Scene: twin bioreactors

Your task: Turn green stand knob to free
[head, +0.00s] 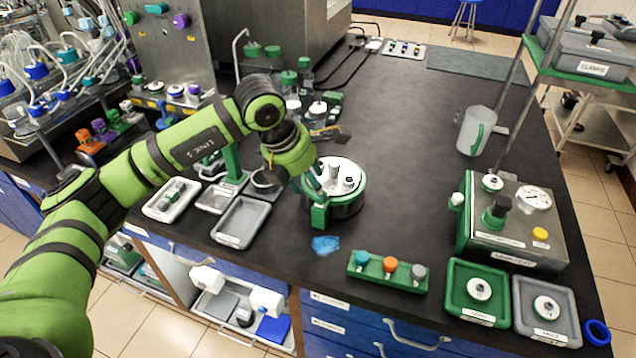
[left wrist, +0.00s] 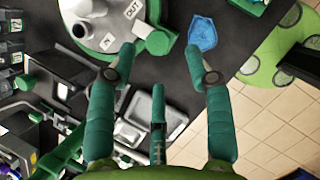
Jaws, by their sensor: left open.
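A round stand (head: 347,205) with a green rim and a white top stands on the dark bench in the head view. It fills the upper left of the left wrist view (left wrist: 90,32), where a white label reads "OUT". A green knob-like part (left wrist: 158,42) sticks out from its edge. I cannot read its setting. My left gripper (head: 310,186) is at the stand's left side. In the left wrist view its teal fingers (left wrist: 160,60) are spread and empty, with the green part just beyond and between the tips. I cannot tell whether they touch it. My right gripper is not seen.
A grey tray (head: 243,240) lies left of the stand. A blue scrap (head: 325,244) lies at the front. A green rack (head: 385,282) with coloured caps is front right, and a metal control box (head: 530,235) stands right. The bench behind the stand is mostly clear.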

